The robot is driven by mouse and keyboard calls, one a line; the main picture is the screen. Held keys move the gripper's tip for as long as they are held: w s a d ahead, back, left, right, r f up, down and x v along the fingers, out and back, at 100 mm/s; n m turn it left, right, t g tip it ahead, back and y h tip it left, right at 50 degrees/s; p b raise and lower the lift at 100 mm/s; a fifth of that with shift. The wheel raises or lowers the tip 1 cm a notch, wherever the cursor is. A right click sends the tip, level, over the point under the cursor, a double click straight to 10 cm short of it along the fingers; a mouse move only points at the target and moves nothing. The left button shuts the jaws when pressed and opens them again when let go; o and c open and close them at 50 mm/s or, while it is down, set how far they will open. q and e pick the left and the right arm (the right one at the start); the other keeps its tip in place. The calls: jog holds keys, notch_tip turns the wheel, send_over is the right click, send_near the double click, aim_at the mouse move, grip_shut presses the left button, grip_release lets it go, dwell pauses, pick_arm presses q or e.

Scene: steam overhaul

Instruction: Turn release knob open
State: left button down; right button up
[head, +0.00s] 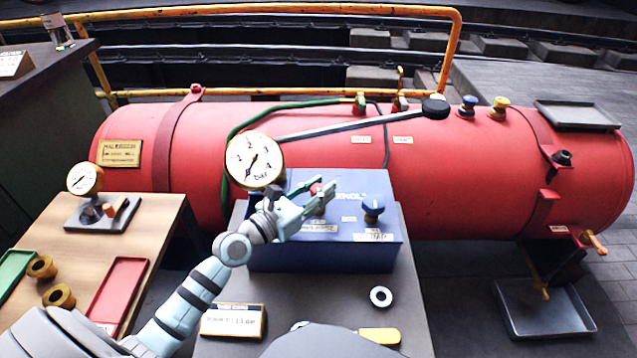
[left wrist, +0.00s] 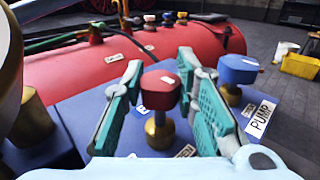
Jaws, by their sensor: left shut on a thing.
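The red knob (left wrist: 160,88) stands on a brass stem on top of the blue box (head: 325,255). In the head view its red top (head: 317,187) shows only in part between my fingers. My left gripper (head: 322,197) reaches in from the left over the box. In the left wrist view, its two teal fingers (left wrist: 160,65) stand on either side of the red knob and are shut on it. A blue knob (head: 374,207) stands to the right on the same box, beside a PUMP label (left wrist: 261,114). My right gripper is not in view.
A round pressure gauge (head: 255,161) stands at the box's left. Behind lies a large red tank (head: 470,190) with a long grey lever (head: 340,128) above the box. A washer (head: 381,296) and a yellow-handled tool (head: 379,336) lie in front. A wooden table (head: 150,220) stands left.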

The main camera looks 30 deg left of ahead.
pick_arm(q)
jog(key=c, duration=1.2)
grip_release()
jog(key=shift+c, duration=0.2)
jog(key=v, duration=1.1)
jog(key=shift+s+a, duration=0.2)
jog(key=shift+a, duration=0.05)
jog(key=shift+s, duration=0.25)
